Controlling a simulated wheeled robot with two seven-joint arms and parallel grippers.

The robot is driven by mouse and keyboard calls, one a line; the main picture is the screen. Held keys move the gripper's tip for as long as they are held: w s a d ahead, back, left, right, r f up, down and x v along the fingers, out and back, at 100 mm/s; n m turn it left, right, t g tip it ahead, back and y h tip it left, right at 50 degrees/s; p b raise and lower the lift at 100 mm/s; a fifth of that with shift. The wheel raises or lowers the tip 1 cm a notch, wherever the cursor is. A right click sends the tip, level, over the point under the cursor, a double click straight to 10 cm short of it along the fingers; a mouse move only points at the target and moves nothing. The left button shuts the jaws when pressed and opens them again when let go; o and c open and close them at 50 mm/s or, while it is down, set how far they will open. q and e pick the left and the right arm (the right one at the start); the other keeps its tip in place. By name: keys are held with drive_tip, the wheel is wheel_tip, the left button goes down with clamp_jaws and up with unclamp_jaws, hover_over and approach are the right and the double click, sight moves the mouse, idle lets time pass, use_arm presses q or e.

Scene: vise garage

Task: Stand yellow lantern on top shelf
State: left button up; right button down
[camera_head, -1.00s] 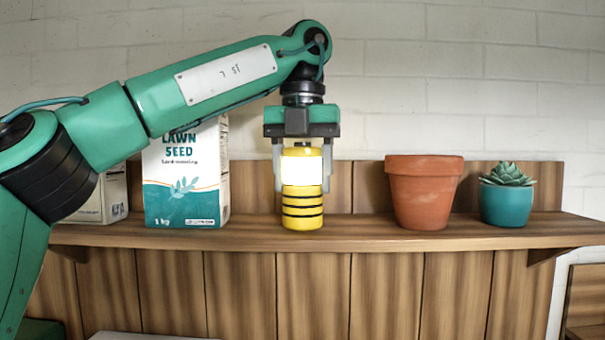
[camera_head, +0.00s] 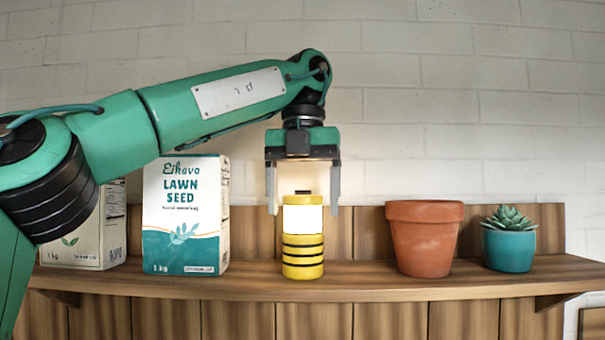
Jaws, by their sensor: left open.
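The yellow lantern (camera_head: 303,254) stands upright on the wooden shelf (camera_head: 380,284), between the lawn seed box and the terracotta pot. Its upper part glows white and black bands ring its lower part. My left gripper (camera_head: 304,208) is open above it, pointing down. Its two fingers hang on either side of the lantern's top, with gaps, and do not touch it. My right gripper is not in the picture.
A lawn seed box (camera_head: 185,215) and a beige carton (camera_head: 85,235) stand to the lantern's left. A terracotta pot (camera_head: 425,240) and a succulent in a teal pot (camera_head: 509,245) stand to its right. A brick wall is behind.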

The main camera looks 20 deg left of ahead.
use_arm(q)
drive_tip(key=shift+w+r, duration=0.15)
drive_tip(key=shift+r, duration=1.1)
drive_tip(key=shift+s+r, duration=0.2)
drive_tip(key=shift+r, duration=0.45)
drive_tip(key=shift+w, duration=0.1)
